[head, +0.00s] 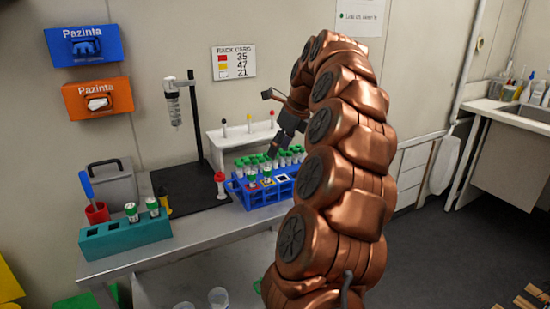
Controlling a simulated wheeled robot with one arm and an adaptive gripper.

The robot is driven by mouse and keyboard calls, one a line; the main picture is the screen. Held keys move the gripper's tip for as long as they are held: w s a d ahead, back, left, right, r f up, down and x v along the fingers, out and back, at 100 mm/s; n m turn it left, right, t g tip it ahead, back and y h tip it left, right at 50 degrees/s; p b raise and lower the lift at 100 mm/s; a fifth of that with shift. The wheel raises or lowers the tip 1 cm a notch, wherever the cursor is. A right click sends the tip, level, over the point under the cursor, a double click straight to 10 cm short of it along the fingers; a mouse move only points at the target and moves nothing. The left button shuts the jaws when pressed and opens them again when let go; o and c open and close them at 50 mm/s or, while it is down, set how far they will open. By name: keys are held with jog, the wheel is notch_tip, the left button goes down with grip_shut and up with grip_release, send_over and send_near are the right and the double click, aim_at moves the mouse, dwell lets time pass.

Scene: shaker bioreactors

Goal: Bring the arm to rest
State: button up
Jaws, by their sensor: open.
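My copper-coloured arm (345,160) rises from the lower right and curves over at the top. Its end hangs down over the bench. My gripper (272,148) is dark and small in the head view, above the back of the blue tube rack (262,196). It is open, with nothing seen between its fingers. The blue rack holds several green-capped tubes (290,155). I cannot tell how much space lies between the fingers and the tube caps. The arm hides the right end of the bench.
A teal rack (125,238) with green-capped tubes stands front left on the bench. A black stand (195,125) with a clear syringe-like cylinder (174,108) stands behind it. A white rack (240,137) is at the back. Blue and orange boxes hang on the wall. Open floor lies at right.

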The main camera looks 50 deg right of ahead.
jog(key=shift+v, duration=0.9)
